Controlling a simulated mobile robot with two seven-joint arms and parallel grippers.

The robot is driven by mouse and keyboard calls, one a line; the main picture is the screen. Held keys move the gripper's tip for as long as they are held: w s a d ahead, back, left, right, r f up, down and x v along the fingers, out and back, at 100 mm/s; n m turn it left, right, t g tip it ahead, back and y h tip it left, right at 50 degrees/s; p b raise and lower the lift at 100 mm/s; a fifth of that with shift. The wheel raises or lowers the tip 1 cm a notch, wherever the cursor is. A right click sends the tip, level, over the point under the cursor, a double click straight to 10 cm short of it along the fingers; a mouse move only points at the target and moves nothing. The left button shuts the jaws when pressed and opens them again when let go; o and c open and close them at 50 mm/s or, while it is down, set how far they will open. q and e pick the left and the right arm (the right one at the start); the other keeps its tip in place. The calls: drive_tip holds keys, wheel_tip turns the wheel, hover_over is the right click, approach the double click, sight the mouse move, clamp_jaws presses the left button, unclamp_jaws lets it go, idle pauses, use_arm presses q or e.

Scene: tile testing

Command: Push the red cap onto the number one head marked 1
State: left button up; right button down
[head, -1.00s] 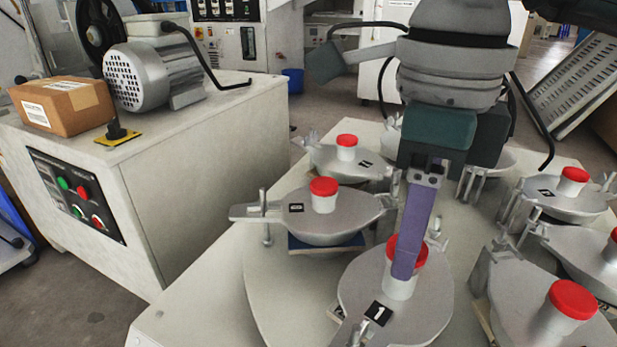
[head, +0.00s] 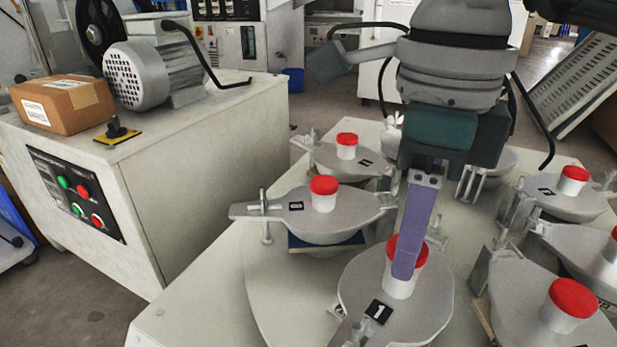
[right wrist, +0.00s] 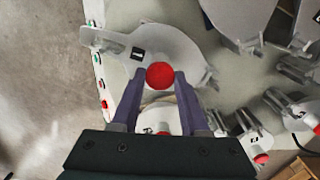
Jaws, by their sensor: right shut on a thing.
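The head marked 1 (head: 350,290) is a grey plate with a black label reading 1, and a white cup (head: 398,288) stands upright on it. The red cap (head: 422,253) is on top of that cup, partly hidden by a finger. My right gripper (head: 405,268) reaches down from above with its purple fingers shut around the red cap; only one finger shows in the head view. In the right wrist view the red cap (right wrist: 160,75) sits between the two fingertips (right wrist: 160,82). Any gap between cap and cup is hard to tell. My left gripper is not in view.
Several other grey heads with red-capped white cups surround it, including one at the back left (head: 290,218) and one at the front right (head: 530,300). A white cabinet (head: 200,190) with a motor (head: 155,75) and a cardboard box (head: 62,105) stands at left.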

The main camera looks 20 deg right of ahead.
drive_tip(key=shift+f+b, duration=0.6)
drive_tip(key=shift+f, duration=0.1)
idle(0.7)
idle(0.4)
unclamp_jaws()
idle(0.4)
drive_tip(key=shift+r, duration=0.15)
drive_tip(key=shift+r+p, duration=3)
drive_tip(key=shift+r, duration=0.45)
drive_tip(key=shift+f, duration=0.1)
clamp_jaws()
